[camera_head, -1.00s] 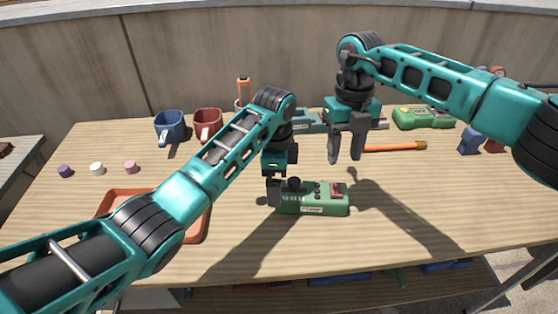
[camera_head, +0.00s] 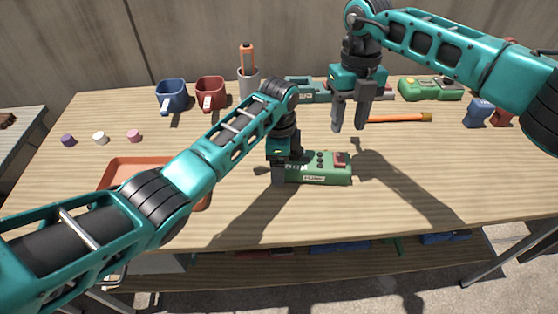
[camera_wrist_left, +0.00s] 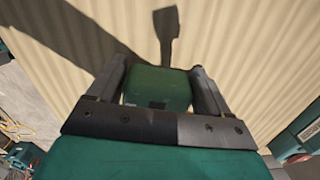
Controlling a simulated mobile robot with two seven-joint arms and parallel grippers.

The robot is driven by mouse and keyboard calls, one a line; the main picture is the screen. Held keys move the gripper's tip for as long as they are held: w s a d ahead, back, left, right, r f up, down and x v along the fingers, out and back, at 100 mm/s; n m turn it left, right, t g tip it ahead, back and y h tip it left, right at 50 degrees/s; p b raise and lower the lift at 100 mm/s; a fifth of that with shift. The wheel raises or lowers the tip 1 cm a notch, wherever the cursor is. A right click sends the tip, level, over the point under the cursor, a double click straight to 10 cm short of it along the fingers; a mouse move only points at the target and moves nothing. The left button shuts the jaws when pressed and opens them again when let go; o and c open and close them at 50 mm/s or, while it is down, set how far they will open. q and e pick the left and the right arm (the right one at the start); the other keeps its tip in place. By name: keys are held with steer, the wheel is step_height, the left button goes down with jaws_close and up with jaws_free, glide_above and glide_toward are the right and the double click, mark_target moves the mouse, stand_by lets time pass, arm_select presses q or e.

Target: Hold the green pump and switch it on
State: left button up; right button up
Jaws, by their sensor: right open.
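The green pump (camera_head: 328,177), a box with a red switch (camera_head: 340,160) and small dark knobs on top, sits on the table at mid-front. My left gripper (camera_head: 279,178) is down at its left end. In the left wrist view the two fingers (camera_wrist_left: 160,85) lie on either side of the pump's green body (camera_wrist_left: 158,88), close against it; whether they press on it I cannot tell. My right gripper (camera_head: 349,126) is open and empty, above the table behind and slightly right of the pump, fingers pointing down.
Behind stand a blue mug (camera_head: 172,96), a red mug (camera_head: 210,93), a grey cup (camera_head: 248,82) and another green device (camera_head: 430,89). An orange-handled tool (camera_head: 400,118) lies behind right. An orange tray (camera_head: 140,167) is left. The table right of the pump is clear.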

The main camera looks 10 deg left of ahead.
arm_select(q)
steer(key=c, duration=0.9)
steer(key=shift+c, duration=0.2)
arm_select(e)
steer(key=shift+c, duration=1.3)
steer(key=n, duration=0.2)
steer(key=shift+s+r+n, duration=0.15)
steer(key=shift+n, duration=0.15)
steer(key=c, duration=0.3)
steer(key=n, duration=0.4)
steer(key=shift+s+r+t, duration=0.2)
steer(key=shift+t, duration=0.1)
jaws_close()
steer(key=s+r+n+t, duration=0.1)
steer(key=n, duration=0.7)
steer(key=s+r+n+t, duration=0.1)
steer(key=r+n, duration=0.1)
steer(key=n, duration=0.7)
steer(key=s+r+n+t, duration=0.1)
steer(key=n, duration=0.8)
steer(key=shift+s+d+r+t, duration=0.15)
steer(key=shift+d+r+t, duration=0.05)
steer(key=shift+r+t, duration=0.1)
steer(key=shift+f, duration=0.1)
